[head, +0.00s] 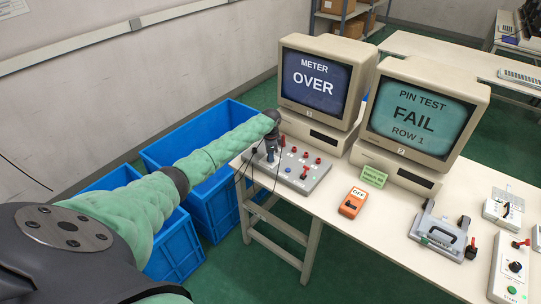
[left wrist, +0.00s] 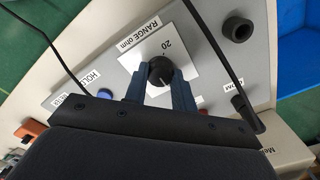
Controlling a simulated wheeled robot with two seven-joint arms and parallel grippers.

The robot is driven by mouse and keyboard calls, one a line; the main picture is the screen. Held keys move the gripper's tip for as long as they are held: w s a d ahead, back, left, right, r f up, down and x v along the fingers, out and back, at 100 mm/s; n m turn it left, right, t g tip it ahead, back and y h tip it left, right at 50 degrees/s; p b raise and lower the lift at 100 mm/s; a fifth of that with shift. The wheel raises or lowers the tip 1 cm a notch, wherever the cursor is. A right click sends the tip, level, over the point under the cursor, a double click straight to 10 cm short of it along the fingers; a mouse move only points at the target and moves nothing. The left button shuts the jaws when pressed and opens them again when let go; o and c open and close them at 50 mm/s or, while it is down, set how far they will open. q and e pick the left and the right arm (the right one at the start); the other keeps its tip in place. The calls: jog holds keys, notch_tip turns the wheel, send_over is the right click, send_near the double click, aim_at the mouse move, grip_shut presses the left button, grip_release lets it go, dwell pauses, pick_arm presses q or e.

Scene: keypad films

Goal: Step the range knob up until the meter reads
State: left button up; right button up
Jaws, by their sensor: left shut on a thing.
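The meter monitor (head: 318,80) stands at the back of the table and its screen reads "METER OVER". The grey control panel (head: 310,178) lies in front of it. In the left wrist view the black range knob (left wrist: 160,71) sits on a white plate labelled "RANGE ohm", with "20" printed beside the knob. My left gripper (left wrist: 160,85) is shut on the range knob, a blue finger on each side. In the head view my left gripper (head: 271,152) is over the panel's left part and hides the knob. My right gripper is not in view.
A second monitor (head: 423,112) reads "PIN TEST FAIL ROW 1". An orange handheld meter (head: 353,202), a green display block (head: 373,176) and a grey fixture (head: 440,234) lie on the table. Blue crates (head: 215,205) stand on the floor left. Black cables hang near my gripper.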

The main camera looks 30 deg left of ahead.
pick_arm(q)
jog(key=o, duration=0.9)
jog(key=shift+r, duration=0.15)
jog(key=shift+c, duration=0.2)
jog(key=shift+o, duration=0.7)
jog(key=shift+r, duration=0.15)
jog(key=shift+r+b, duration=0.35)
jog(key=shift+b, duration=0.05)
notch_tip(320, 180, up, 5)
jog(key=shift+f+b, duration=0.1)
jog(key=shift+b, duration=0.8)
jog(key=shift+r, duration=0.95)
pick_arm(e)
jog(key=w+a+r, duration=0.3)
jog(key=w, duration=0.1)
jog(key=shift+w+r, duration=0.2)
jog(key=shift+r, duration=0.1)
pick_arm(q)
jog(key=shift+f, duration=0.1)
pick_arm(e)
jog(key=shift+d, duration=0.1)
